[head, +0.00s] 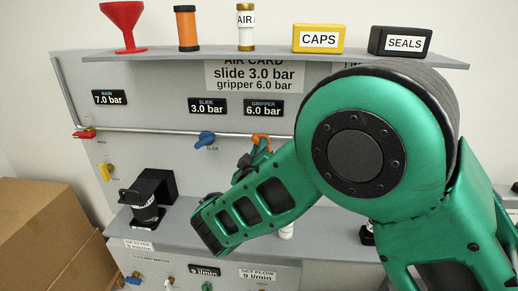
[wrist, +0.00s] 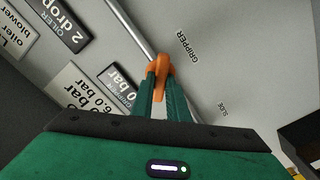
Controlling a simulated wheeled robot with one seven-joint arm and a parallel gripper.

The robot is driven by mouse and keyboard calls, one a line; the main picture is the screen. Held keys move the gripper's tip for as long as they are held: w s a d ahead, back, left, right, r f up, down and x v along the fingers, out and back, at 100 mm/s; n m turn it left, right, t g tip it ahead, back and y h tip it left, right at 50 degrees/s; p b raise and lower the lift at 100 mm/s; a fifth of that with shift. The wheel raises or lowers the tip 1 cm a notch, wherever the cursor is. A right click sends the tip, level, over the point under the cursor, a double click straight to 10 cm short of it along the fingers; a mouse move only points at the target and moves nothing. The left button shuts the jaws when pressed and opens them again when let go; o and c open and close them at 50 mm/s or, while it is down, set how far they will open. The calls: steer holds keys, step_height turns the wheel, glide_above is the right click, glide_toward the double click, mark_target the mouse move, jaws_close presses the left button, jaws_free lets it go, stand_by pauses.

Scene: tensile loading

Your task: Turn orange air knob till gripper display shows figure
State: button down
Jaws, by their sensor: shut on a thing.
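The orange air knob (head: 262,141) is on the pipe along the grey panel, below the gripper display (head: 263,108), which reads 6.0 bar. In the wrist view the orange knob (wrist: 161,66) sits between the two green fingers of my gripper (wrist: 160,84), which is shut on it. In the head view my arm partly hides the knob and fingers. The air card (head: 254,76) shows slide 3.0 bar and gripper 6.0 bar. In the wrist view the gripper display (wrist: 119,86) is partly covered by a finger.
The slide display (head: 207,106) reads 3.0 bar, with a blue knob (head: 205,139) below it. The main display (head: 109,97) reads 7.0 bar. A red funnel (head: 123,24) and boxes stand on the top shelf. A black device (head: 150,195) stands on the left ledge.

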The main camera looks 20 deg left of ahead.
steer(key=shift+f, duration=0.1)
steer(key=c, duration=1.7)
jaws_free()
steer(key=v, duration=1)
steer(key=shift+s+d, duration=0.2)
steer(key=shift+s, duration=0.1)
